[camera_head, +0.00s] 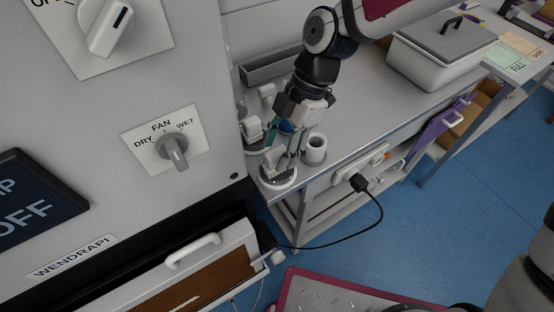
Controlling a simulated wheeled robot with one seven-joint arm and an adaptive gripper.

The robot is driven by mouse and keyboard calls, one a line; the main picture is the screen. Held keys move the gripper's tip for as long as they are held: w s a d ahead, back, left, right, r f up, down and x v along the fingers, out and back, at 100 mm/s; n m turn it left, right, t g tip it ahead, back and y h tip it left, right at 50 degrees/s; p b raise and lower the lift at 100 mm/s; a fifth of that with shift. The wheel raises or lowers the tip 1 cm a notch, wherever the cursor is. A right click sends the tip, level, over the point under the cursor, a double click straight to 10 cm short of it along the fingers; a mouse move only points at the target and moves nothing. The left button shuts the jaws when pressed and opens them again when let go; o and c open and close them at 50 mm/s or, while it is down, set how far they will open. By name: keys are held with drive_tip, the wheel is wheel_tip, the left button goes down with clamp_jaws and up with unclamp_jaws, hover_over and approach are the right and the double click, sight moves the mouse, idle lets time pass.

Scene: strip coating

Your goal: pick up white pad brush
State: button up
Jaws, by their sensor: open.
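My gripper (284,158) points down over the near left corner of the grey bench. Its fingers are apart, just above a round white piece (278,180) at the bench corner. This piece may be the white pad brush, but the fingers cover part of it and I cannot tell for sure. I cannot tell whether the fingers touch it. Other small white pieces stand just left of and behind the gripper, one of them a white-topped item (251,129) next to the machine.
A white cup (316,150) stands close right of my gripper. A grey bench (375,105) holds a lidded white bin (432,68) at the back. The machine front (90,110) with knobs is close on the left. A black cable (380,215) hangs from the bench front.

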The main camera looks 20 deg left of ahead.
drive_tip(key=shift+x, duration=1)
clamp_jaws()
